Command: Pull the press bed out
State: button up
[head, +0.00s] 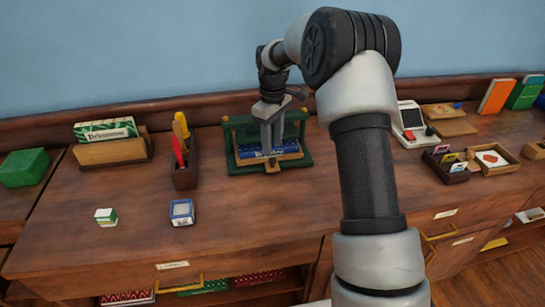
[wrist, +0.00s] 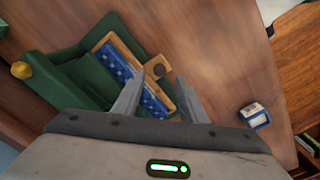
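The green press (head: 236,160) stands on the wooden top in the head view. Its wooden bed (head: 284,157) lies low in the frame, with a blue lettered block (head: 287,148) on it. A small wooden tab with a dark round spot (head: 271,165) sticks out at the bed's front; it also shows in the wrist view (wrist: 158,68). My gripper (head: 268,150) points down over the bed. In the wrist view, its fingers (wrist: 158,85) are apart with nothing held between them, close to the tab. I cannot tell whether they touch the bed. The fingers hide part of the block.
A blue-and-white box (head: 181,212) and a green-and-white box (head: 106,217) stand at the front left. A dark holder (head: 185,174) stands left of the press. Wooden trays (head: 490,159) lie at the right. The top directly before the press is clear.

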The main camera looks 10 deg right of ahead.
aim_at(273, 159)
notch_tip(273, 159, down, 5)
jog(key=shift+f, duration=0.1)
dwell(0.3)
grip_shut()
